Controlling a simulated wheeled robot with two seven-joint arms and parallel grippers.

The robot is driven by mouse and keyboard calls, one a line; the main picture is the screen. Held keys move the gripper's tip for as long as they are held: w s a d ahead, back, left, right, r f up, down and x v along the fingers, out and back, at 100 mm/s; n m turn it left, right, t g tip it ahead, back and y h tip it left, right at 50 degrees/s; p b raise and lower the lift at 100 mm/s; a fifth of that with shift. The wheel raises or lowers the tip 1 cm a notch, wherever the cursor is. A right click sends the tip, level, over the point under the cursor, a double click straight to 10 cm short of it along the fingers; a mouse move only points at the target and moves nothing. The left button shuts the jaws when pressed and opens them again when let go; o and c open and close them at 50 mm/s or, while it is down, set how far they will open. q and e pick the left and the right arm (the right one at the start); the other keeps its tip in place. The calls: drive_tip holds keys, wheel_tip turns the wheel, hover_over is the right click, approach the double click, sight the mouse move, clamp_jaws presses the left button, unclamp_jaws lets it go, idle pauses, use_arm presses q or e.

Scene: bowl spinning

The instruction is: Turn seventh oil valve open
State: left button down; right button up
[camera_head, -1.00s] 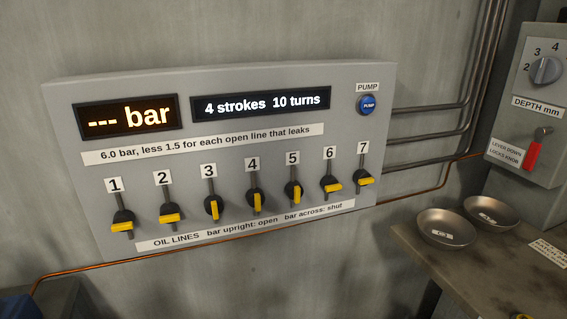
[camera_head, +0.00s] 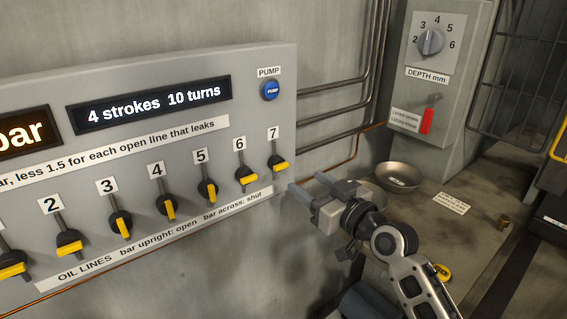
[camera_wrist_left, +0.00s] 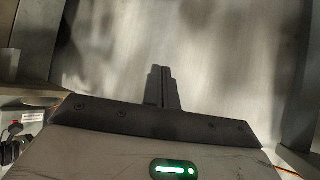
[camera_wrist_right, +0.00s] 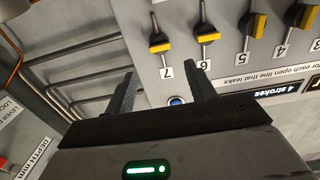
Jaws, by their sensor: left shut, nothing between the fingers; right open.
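The seventh oil valve (camera_head: 280,165) is a black knob with a yellow bar under the label 7, at the right end of the panel's row. Its bar lies across, the shut position. It also shows upside down in the right wrist view (camera_wrist_right: 160,46), in line with the gap between the fingers. My right gripper (camera_head: 306,183) is open and empty, just right of and below valve 7, apart from it in the head view. My left gripper (camera_wrist_left: 162,72) is shut and empty, seen only in its own wrist view, before a blurred grey surface.
Valve 6 (camera_head: 246,176) stands close to the left of valve 7, its bar across. Valves 3, 4 and 5 have upright bars. The blue pump button (camera_head: 271,90) is above valve 7. Pipes (camera_head: 340,105) run right of the panel. A metal bowl (camera_head: 398,177) sits on the bench behind my right gripper.

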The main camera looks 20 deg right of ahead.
sight(283, 166)
drive_tip(key=p+x, duration=0.1)
drive_tip(key=x, duration=0.8)
drive_tip(key=shift+w+a+f, duration=0.1)
drive_tip(key=shift+w, duration=0.15)
drive_tip(key=c, duration=1)
